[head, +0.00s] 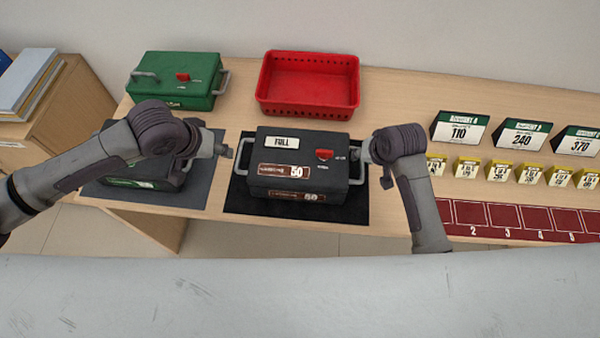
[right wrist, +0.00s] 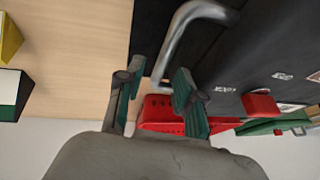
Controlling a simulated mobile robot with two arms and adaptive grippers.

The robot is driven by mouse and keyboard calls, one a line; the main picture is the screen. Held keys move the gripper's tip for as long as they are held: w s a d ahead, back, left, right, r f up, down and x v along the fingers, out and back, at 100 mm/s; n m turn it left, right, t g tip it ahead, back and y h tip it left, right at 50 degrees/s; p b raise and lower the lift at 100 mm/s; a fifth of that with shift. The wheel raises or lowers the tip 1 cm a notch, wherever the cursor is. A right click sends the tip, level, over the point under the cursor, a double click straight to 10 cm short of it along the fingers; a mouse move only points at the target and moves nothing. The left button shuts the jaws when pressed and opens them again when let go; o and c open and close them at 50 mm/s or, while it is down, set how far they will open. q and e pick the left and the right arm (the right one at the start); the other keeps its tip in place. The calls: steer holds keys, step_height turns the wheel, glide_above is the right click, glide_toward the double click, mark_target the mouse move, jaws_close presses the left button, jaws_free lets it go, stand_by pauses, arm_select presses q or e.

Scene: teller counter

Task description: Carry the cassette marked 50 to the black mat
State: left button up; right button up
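The cassette marked 50 (head: 285,178) is a dark box with a brown label, a FULL tag, a red latch and a metal handle at each end. It appears to rest flat on the black mat (head: 238,204), which shows around it. My left gripper (head: 228,151) is by the left handle, seemingly just apart from it; its finger gap is too small to read. My right gripper (head: 362,152) is at the right handle. In the right wrist view its fingers (right wrist: 157,84) are apart, with the handle (right wrist: 178,38) between them and gaps showing beside it.
Another dark cassette (head: 145,184) is on a grey mat (head: 205,192), partly behind my left arm. A green cassette (head: 200,92) and a red tray (head: 309,108) stand at the back. Account signs (head: 459,132), yellow-topped blocks (head: 467,168) and a red numbered strip (head: 487,217) are on the right.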

steer(key=v, duration=0.9)
steer(key=shift+r, duration=0.35)
steer(key=shift+s, duration=0.15)
